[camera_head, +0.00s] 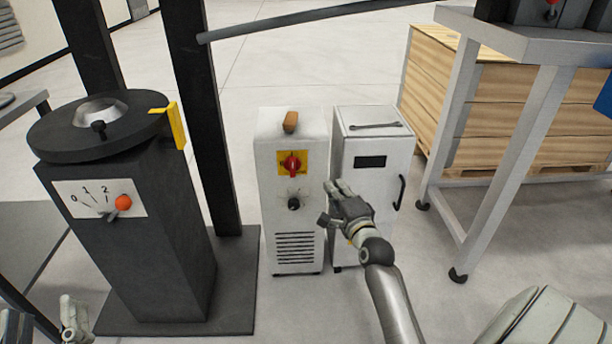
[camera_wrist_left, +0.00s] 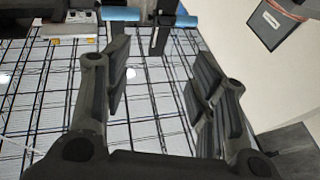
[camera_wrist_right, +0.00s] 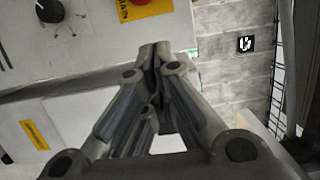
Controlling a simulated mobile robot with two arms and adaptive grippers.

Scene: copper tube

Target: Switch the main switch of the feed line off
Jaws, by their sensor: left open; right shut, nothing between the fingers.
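A white cabinet (camera_head: 291,220) stands on the floor in the middle of the head view. On its upper front is a red rotary switch (camera_head: 291,163) on a yellow plate. A black knob (camera_head: 293,204) sits below it. My right gripper (camera_head: 333,190) is shut and empty, to the right of and lower than the red switch, apart from it in the picture. In the right wrist view the red switch (camera_wrist_right: 140,3) is cut by the top edge, beyond the shut fingers (camera_wrist_right: 155,50). The switch's exact position is too small to read. My left gripper (camera_wrist_left: 160,70) is open and empty.
A second white box (camera_head: 373,150) stands just right of the cabinet. A dark pedestal (camera_head: 130,250) with an orange-knobbed lever (camera_head: 123,202) and a 0-1-2 scale stands left. A grey table (camera_head: 535,110) and wooden crate (camera_head: 500,105) are at right. Open floor lies behind.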

